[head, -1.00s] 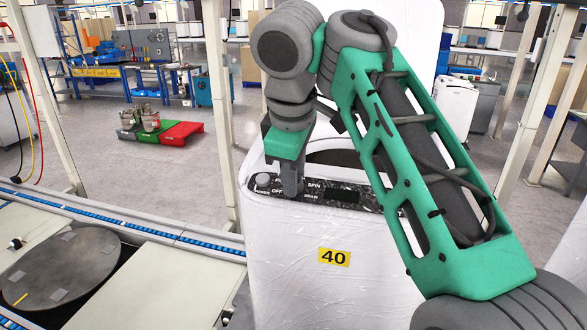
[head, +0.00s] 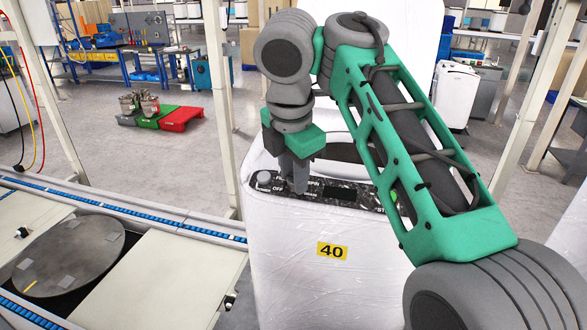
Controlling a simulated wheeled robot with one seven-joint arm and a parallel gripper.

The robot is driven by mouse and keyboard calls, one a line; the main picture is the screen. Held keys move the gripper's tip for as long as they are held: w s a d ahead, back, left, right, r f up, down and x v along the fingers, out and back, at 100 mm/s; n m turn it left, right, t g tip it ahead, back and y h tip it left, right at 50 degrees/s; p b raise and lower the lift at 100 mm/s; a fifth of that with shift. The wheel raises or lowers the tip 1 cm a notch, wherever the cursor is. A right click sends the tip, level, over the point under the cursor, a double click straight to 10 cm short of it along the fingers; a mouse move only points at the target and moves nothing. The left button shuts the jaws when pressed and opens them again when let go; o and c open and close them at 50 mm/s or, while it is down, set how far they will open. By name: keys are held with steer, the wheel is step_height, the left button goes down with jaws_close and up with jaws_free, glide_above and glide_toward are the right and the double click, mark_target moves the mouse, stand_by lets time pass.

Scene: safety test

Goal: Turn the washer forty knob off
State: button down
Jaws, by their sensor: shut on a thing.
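The white washer (head: 290,265) stands upright in the middle, with a yellow label (head: 333,250) reading 40 on its front. Its black control panel (head: 340,196) runs along the front top edge, with a dark display and the words OFF and SPIN partly readable. A light round button (head: 264,178) sits at the panel's left end. My gripper (head: 299,185) points down at the panel beside the OFF and SPIN marks. Its fingers are shut on the knob, which they hide. The knob's pointing direction cannot be seen.
My green and grey arm covers the right of the washer. A conveyor (head: 130,212) with blue rollers and a dark turntable (head: 68,255) lies at the left. A white post (head: 218,100) stands behind the washer's left side. Open floor (head: 120,160) lies beyond.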

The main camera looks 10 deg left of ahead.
steer(key=n, duration=0.4)
steer(key=shift+n+h, duration=0.3)
steer(key=shift+n, duration=1.5)
steer(key=c, duration=1.1)
jaws_free()
steer(key=v, duration=0.8)
steer(key=shift+w, duration=0.1)
